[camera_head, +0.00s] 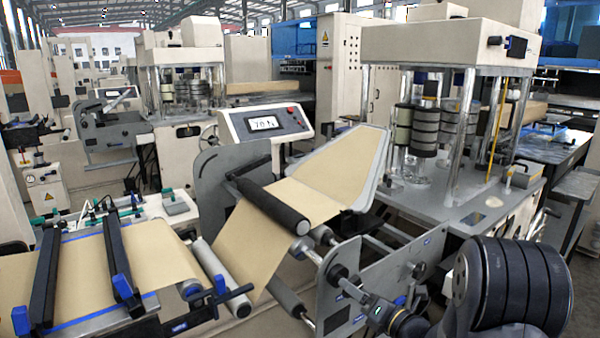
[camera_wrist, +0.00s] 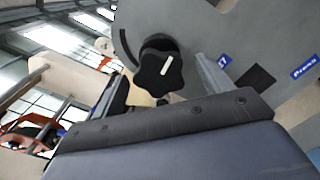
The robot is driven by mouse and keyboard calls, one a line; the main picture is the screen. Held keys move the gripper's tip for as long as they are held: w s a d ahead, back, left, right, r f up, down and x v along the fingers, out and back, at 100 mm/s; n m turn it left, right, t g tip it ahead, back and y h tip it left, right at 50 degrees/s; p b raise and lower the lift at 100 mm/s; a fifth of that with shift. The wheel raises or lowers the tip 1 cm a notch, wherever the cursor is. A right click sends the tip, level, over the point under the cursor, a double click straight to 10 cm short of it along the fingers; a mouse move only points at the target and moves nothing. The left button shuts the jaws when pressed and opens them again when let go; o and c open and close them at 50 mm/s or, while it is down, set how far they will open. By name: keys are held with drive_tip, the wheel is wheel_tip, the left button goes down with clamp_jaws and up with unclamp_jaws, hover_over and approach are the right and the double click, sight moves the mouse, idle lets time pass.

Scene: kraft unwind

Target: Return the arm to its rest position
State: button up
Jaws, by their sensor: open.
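My gripper (camera_wrist: 165,88) shows in the wrist view, with a finger on each side of a black star-shaped knob (camera_wrist: 160,72). The fingers are apart and nothing is held between them. The knob has a white mark and sits on a grey panel (camera_wrist: 220,35) with blue labels. Whether a finger touches the knob cannot be told. In the head view, dark rounded links of my arm fill the lower right, beside the machine's grey side plate (camera_head: 385,272). I cannot clearly make out the fingers there.
A kraft paper web (camera_head: 312,195) runs over a black roller (camera_head: 272,205) near the side plate. A display console (camera_head: 265,122) stands behind. A press station with posts (camera_head: 500,140) stands at the right. Blue-and-black clamp bars (camera_head: 118,262) cross the web at left.

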drive_tip(key=v, duration=0.5)
drive_tip(key=x, duration=0.7)
drive_tip(key=shift+a, duration=0.1)
drive_tip(key=shift+w+f+n+b, duration=0.1)
drive_tip(key=shift+f+n+b, duration=0.2)
drive_tip(key=shift+n+b, duration=0.3)
drive_tip(key=shift+r+n+b, duration=0.1)
drive_tip(key=shift+n+b, duration=0.8)
drive_tip(key=shift+b, duration=0.05)
drive_tip(key=n+b, duration=0.4)
drive_tip(key=shift+n, duration=0.4)
drive_tip(key=n+b, duration=0.3)
drive_tip(key=n, duration=0.1)
drive_tip(key=shift+r+n+b, duration=0.2)
drive_tip(key=shift+n+b, duration=0.7)
drive_tip(key=shift+n, duration=0.3)
